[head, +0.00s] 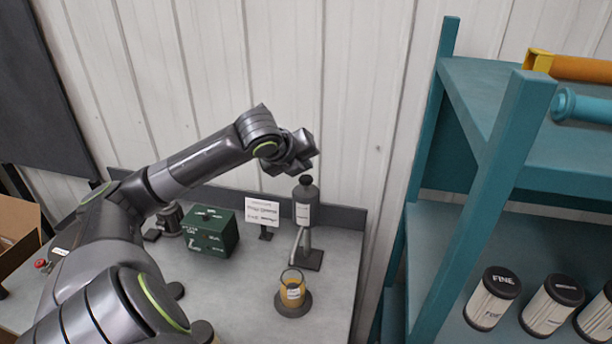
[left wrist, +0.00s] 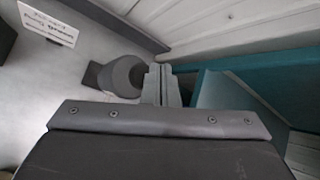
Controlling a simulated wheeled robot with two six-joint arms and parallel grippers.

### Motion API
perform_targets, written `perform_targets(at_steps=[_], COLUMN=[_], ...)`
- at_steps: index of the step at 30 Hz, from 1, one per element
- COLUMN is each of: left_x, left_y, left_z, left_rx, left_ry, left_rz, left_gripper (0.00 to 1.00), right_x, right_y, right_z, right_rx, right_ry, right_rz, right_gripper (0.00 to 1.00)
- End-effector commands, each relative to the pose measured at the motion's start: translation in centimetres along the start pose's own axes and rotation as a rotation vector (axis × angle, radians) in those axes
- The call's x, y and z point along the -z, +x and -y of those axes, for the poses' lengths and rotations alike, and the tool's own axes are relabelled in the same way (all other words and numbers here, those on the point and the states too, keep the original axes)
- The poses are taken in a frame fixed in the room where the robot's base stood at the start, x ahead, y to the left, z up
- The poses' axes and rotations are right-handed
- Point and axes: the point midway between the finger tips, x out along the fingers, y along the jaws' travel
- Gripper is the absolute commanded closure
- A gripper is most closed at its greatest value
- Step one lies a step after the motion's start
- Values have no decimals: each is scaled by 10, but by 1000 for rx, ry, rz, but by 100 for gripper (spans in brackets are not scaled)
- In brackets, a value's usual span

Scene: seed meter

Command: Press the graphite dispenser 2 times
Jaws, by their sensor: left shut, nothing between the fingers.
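The graphite dispenser (head: 303,214) is a dark grey cylinder with a white label and a round black knob on top, mounted on a stand near the back of the bench. In the left wrist view its grey rounded body (left wrist: 120,76) shows just left of the fingers, partly hidden by my gripper. My left gripper (head: 306,162) is shut and empty, just above the knob; I cannot tell whether it touches. Its closed fingers also show in the left wrist view (left wrist: 161,84). My right gripper is not in view.
A white sign (head: 262,211) stands left of the dispenser, with a dark green box (head: 211,231) further left. A teal shelf (head: 480,200) holding several labelled canisters rises on the right. A panelled wall is close behind.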

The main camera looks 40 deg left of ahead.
Motion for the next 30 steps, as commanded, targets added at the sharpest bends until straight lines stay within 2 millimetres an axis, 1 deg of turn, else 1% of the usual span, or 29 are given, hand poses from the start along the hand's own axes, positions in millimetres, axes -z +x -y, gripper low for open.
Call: perform_targets(at_steps=[1,6,13,16,30], left_x=[-4,-13,-24,-25,-24], left_y=[-5,-18,-33,-35,-33], left_z=[4,13,24,25,24], left_rx=[1,0,0,0,0], left_ry=[0,0,0,0,0], left_rz=[1,1,0,0,0], left_gripper=[100,100,100,100,100], right_x=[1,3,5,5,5], right_y=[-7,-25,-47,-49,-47], right_z=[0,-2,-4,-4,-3], right_rx=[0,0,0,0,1], right_ry=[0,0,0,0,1], right_rz=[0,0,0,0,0], right_gripper=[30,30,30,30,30])
